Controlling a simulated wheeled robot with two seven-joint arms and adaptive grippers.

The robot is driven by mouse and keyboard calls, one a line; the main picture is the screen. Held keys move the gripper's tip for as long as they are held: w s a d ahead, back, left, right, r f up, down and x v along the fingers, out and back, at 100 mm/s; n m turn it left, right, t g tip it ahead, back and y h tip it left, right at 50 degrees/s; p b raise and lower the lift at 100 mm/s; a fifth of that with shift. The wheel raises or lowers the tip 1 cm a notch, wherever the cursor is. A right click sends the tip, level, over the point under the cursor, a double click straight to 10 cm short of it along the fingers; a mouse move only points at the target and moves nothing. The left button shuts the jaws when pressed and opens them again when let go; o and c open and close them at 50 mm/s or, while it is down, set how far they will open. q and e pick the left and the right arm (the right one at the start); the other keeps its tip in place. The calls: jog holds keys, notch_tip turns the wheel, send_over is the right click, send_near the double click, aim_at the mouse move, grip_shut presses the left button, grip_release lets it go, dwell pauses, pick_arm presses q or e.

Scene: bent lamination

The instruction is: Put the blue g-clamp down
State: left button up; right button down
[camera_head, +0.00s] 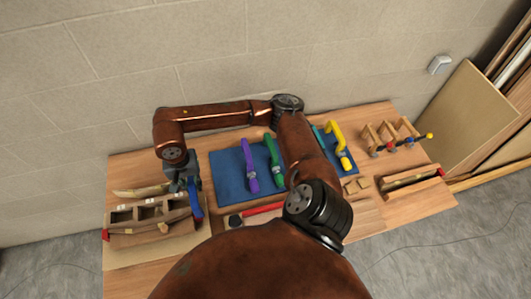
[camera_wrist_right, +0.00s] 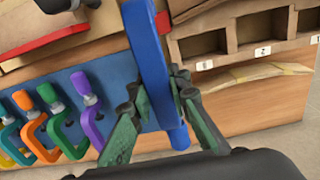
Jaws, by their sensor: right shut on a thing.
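The blue g-clamp (camera_head: 196,204) is held by my right gripper (camera_head: 189,184) at the left of the bench in the head view. In the right wrist view the gripper's green fingers (camera_wrist_right: 160,92) are shut on both sides of the clamp's long blue bar (camera_wrist_right: 150,50). The clamp hangs by the right end of a curved wooden piece (camera_head: 150,230); I cannot tell whether they touch. The clamp's lower part is partly hidden by the fingers in the wrist view. My left gripper is not in view.
A blue mat (camera_head: 231,189) holds a purple clamp (camera_head: 249,168), a green clamp (camera_head: 273,163) and a yellow clamp (camera_head: 338,142). A numbered wooden box (camera_head: 148,211) stands left. A red-edged tool (camera_head: 255,212) lies in front of the mat. Wooden stands (camera_head: 390,132) are at right.

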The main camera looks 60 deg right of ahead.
jog(key=shift+f, duration=0.3)
jog(key=shift+s, duration=0.1)
jog(key=s+d+p, duration=0.2)
jog(key=s+d, duration=0.1)
jog(key=d, duration=0.2)
jog(key=w+d+f+p, duration=0.1)
jog(key=d+f, duration=0.2)
jog(key=f, duration=0.1)
jog(key=w+d+f+p, duration=0.1)
jog(key=d+f, duration=0.2)
jog(key=f, duration=0.1)
jog(key=w+d+f+p, duration=0.1)
jog(key=d+f, duration=0.1)
jog(key=f, duration=0.2)
jog(key=shift+w+d+f, duration=0.2)
jog(key=shift+d, duration=0.2)
jog(key=shift+s+f, duration=0.15)
jog(key=shift+f, duration=0.25)
jog(key=c, duration=2)
grip_release()
jog(key=shift+r, duration=0.1)
jog(key=shift+o, duration=0.9)
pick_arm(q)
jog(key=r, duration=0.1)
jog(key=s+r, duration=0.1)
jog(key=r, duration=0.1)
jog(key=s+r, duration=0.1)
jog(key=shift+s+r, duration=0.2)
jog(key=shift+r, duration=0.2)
